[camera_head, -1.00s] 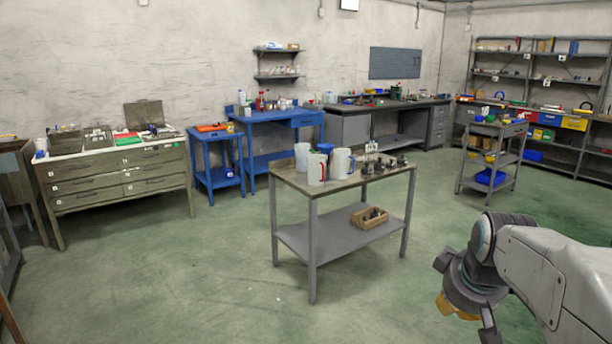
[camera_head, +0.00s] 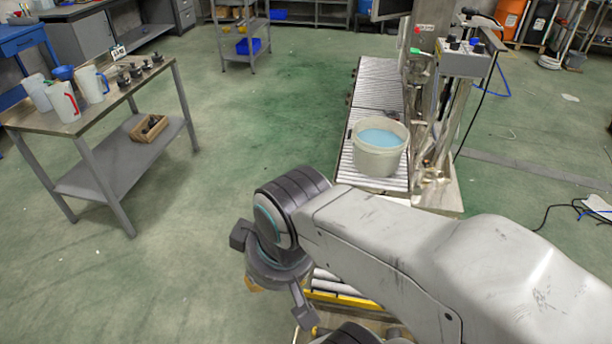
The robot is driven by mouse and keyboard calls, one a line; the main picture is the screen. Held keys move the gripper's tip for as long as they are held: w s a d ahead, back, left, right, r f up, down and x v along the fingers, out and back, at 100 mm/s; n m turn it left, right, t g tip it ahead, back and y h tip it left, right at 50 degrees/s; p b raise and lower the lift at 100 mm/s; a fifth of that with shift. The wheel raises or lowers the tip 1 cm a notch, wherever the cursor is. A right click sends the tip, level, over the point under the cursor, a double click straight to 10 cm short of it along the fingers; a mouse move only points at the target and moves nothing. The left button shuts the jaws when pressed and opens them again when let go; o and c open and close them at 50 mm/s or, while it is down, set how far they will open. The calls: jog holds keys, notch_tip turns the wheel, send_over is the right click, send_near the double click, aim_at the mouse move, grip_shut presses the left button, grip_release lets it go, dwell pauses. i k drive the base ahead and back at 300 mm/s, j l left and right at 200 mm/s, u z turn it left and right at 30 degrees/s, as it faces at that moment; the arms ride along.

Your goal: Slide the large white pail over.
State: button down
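The large white pail (camera_head: 379,160) stands upright on a roller conveyor (camera_head: 378,92), near its front part. It holds light blue liquid and has no lid on. My gripper (camera_head: 272,300) hangs below the wrist, in front of and to the left of the pail, well apart from it. The gripper's fingers point down and partly show; whether they are open or shut is unclear. Part of the near conveyor is hidden behind my arm.
A control stand (camera_head: 455,70) with a box of buttons rises just right of the conveyor. A work table (camera_head: 60,118) with jugs and small parts stands at left. Green floor between table and conveyor is free. Cables lie on the floor at right.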

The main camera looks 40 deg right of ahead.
aim_at(388, 138)
jog(key=i+j+z, duration=0.25)
jog(key=z, duration=0.2)
jog(key=i+j+z, duration=0.15)
jog(key=j+z, duration=0.3)
jog(key=i+j+z, duration=0.15)
jog(key=j+z, duration=1.2)
